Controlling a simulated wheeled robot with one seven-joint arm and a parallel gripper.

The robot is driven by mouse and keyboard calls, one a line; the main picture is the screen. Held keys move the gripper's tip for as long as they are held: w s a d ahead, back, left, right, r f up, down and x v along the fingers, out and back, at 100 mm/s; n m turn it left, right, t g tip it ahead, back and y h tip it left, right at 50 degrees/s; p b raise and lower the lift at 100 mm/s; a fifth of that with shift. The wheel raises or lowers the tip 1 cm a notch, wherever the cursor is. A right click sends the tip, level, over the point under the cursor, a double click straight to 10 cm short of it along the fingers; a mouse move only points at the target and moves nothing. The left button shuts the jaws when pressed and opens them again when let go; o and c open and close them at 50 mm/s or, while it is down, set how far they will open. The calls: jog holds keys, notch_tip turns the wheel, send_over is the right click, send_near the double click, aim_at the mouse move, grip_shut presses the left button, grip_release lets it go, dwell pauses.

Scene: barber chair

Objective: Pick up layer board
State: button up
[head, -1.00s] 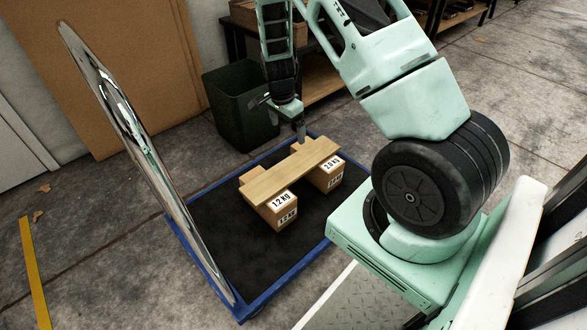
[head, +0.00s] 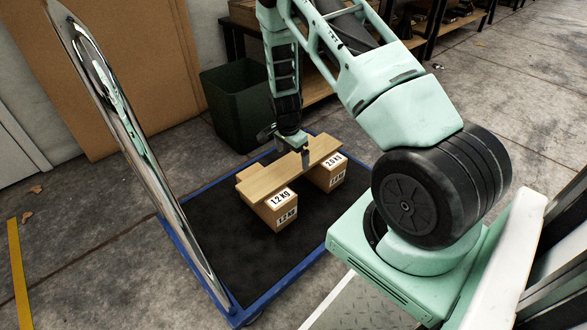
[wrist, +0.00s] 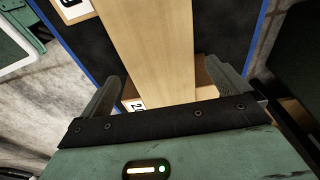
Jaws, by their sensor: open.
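The layer board (head: 272,181) is a light wooden plank lying flat across two cardboard boxes, the left one (head: 277,207) marked 1.2 kg and the right one (head: 329,177) marked 2.0 kg. My gripper (head: 304,160) is over the board's right half in the head view. In the wrist view the board (wrist: 150,50) runs up between the two fingers of my open gripper (wrist: 165,90), one on each side of it. A gap shows between each finger and the board's edges. I cannot tell the exact finger height.
The boxes stand on a black-topped platform with a blue rim (head: 235,316). A tall mirror-like panel (head: 135,150) stands along its left side. A dark green bin (head: 235,105) and a shelf (head: 318,88) are behind. The platform's front is bare.

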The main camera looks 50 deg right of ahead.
aim_at(293, 165)
jog(key=f, duration=0.2)
jog(key=shift+d+f+b, duration=0.2)
jog(key=shift+f+b, duration=0.2)
jog(key=shift+r, duration=0.1)
jog(key=shift+c, duration=0.3)
jog(key=c, duration=0.9)
jog(key=shift+r, duration=0.1)
